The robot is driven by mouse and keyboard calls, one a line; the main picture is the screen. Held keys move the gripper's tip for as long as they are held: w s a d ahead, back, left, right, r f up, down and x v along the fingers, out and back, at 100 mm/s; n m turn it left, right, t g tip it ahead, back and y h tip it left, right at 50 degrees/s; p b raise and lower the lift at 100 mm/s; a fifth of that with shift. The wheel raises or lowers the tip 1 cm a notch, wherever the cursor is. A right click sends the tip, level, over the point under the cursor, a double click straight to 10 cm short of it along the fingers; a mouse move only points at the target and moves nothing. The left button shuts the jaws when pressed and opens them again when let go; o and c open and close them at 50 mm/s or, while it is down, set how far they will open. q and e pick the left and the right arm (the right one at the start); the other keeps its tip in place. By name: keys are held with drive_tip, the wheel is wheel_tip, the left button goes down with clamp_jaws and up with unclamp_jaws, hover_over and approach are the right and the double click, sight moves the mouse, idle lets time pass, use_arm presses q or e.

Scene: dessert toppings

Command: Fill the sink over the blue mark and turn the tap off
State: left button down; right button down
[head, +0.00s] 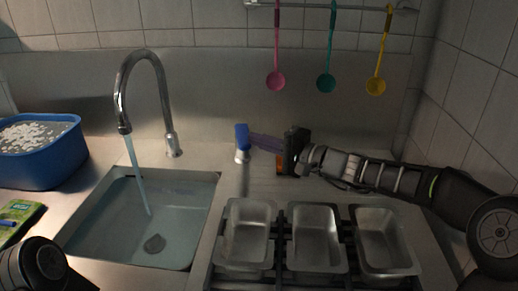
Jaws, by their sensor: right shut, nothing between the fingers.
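The sink (205,215) is at the left of the counter, with a dark round drain (154,243) seen through what looks like water. The curved metal tap (165,100) stands behind it, and a stream of water (137,175) runs down into the sink. I cannot make out a blue mark on the sink wall. A short tap handle with a blue top (242,136) stands right of the sink. My right gripper (256,141) is shut and empty, its purple fingers pointing left with their tips at the blue top; I cannot tell if they touch. My left gripper is out of view.
Several metal trays (247,264) sit in a dark rack at the front right. A blue tub (62,160) of white bits and a green packet (20,213) are at the left. Pink, teal and yellow ladles (326,82) hang from a rail (350,6).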

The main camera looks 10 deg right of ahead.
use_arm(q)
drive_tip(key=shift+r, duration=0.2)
use_arm(e)
wheel_tip(320, 180, up, 7)
